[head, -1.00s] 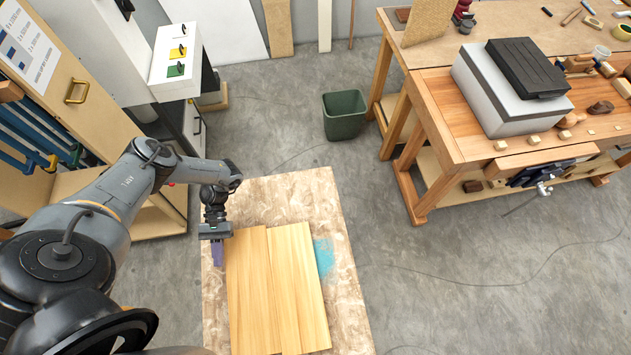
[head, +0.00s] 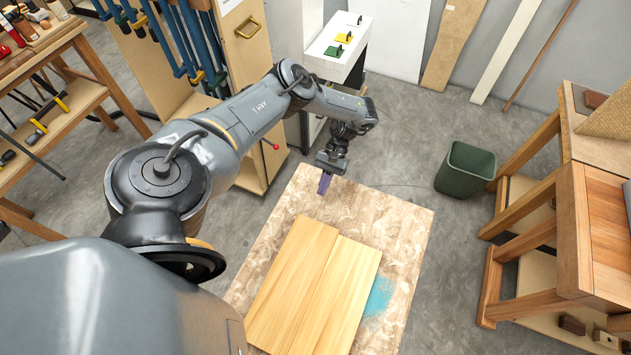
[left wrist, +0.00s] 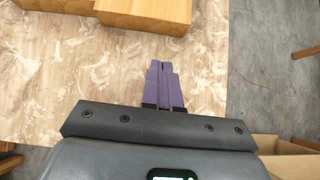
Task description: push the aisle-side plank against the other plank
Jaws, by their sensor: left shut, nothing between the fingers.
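Two pale wooden planks lie side by side on a mottled board, the left plank (head: 290,275) and the right plank (head: 342,298). Their long edges look in contact or nearly so; a thin dark seam runs between them. Their far ends are slightly staggered. My left gripper (head: 324,184), with purple fingers, is just beyond the planks' far ends, apart from both, shut and empty. In the left wrist view the shut fingers (left wrist: 163,66) point towards the plank ends (left wrist: 145,12), with bare board between. My right gripper is not in view.
The mottled board (head: 400,225) has a blue stain (head: 379,296) right of the planks. A green bin (head: 465,170) stands on the floor behind right. A workbench (head: 590,230) stands at the right and a cabinet (head: 250,150) behind my left arm. Bare board surrounds the gripper.

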